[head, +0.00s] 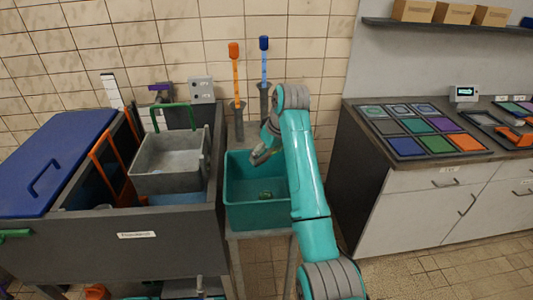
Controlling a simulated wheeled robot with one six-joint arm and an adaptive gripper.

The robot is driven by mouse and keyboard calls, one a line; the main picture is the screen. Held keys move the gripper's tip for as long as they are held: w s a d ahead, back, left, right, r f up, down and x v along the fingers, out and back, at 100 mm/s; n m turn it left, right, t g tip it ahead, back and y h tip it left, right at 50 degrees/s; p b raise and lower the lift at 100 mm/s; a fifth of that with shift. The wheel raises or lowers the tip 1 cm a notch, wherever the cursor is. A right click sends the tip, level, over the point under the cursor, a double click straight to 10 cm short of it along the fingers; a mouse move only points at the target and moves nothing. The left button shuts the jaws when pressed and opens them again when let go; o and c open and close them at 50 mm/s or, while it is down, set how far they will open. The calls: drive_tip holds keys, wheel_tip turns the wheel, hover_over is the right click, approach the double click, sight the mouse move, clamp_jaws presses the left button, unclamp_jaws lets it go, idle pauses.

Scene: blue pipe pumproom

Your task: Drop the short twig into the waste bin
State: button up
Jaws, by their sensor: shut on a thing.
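My gripper (260,155) is over the teal tub (256,218), near its back right part, and points down and to the left. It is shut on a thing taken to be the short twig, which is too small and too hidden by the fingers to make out. The tub is open at the top and stands on a grey-legged stand; no label shows on it, so I cannot tell for sure that it is the waste bin.
A dark sink unit (140,250) with a grey basin (168,160) and blue lid (58,160) stands at the left. Orange (236,80) and blue (264,75) handled tools stand behind the tub. A counter (400,185) with coloured tiles is at the right.

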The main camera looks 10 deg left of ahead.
wheel_tip(320, 180, down, 6)
drive_tip(key=shift+r, duration=0.15)
idle(0.4)
drive_tip(key=o, duration=0.5)
drive_tip(key=shift+r, duration=0.1)
drive_tip(key=v, duration=1.1)
drive_tip(key=shift+s+d+r, duration=0.1)
drive_tip(key=shift+s+r, duration=0.05)
drive_tip(key=shift+r, duration=0.25)
